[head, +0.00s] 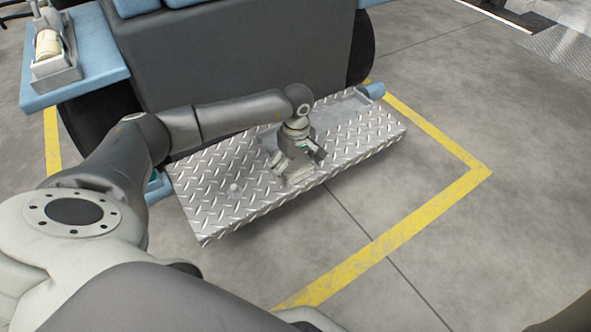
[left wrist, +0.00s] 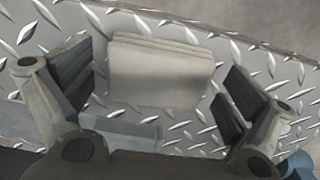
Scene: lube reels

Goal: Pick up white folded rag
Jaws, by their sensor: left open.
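The white folded rag (left wrist: 160,72) lies flat on the diamond-plate step, its folded layers showing along one edge. In the left wrist view it sits between the two dark-padded fingers of my left gripper (left wrist: 158,92), with space on both sides. In the head view my left gripper (head: 298,162) points down over the step, and the rag (head: 300,179) is mostly hidden beneath it. The left gripper is open and holds nothing. My right gripper is not seen.
The diamond-plate step (head: 215,205) juts out from a dark cart panel (head: 240,50). A blue tray (head: 90,65) holds a device at upper left. Yellow floor lines (head: 400,222) surround open concrete.

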